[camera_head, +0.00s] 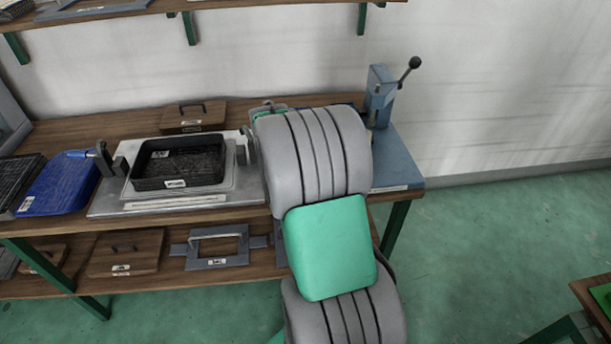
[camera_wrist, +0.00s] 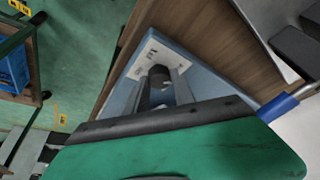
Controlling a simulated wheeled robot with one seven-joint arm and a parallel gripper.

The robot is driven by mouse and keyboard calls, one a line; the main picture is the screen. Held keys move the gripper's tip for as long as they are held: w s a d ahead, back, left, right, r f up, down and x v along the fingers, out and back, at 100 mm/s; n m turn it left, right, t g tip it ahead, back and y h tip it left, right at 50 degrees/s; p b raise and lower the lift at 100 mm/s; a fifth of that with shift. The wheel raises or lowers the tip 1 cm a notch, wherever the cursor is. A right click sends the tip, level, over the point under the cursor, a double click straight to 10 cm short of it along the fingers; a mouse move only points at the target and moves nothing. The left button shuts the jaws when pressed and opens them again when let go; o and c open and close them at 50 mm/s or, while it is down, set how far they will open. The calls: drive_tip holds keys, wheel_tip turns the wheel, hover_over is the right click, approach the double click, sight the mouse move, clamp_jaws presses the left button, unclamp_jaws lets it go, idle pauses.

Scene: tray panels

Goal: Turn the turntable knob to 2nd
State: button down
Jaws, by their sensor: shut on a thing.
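The dark round knob (camera_wrist: 159,73) sits on a white marked plate (camera_wrist: 149,49) on a blue panel in the wrist view. The marks on the plate are too small to read, so the knob's setting cannot be told. My gripper (camera_wrist: 163,83) is shut on the knob, with one grey finger on each side of it. In the head view my arm hides the knob and my gripper.
The workbench holds a black tray (camera_head: 178,163) on a grey platform (camera_head: 105,203), a blue tray (camera_head: 60,184) at left and a blue lever press (camera_head: 380,92) at the back right. A shelf hangs above.

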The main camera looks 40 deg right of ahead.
drive_tip(key=c, duration=1.1)
unclamp_jaws()
drive_tip(key=v, duration=0.7)
drive_tip(key=shift+a+r, duration=0.25)
drive_tip(key=shift+r, duration=0.1)
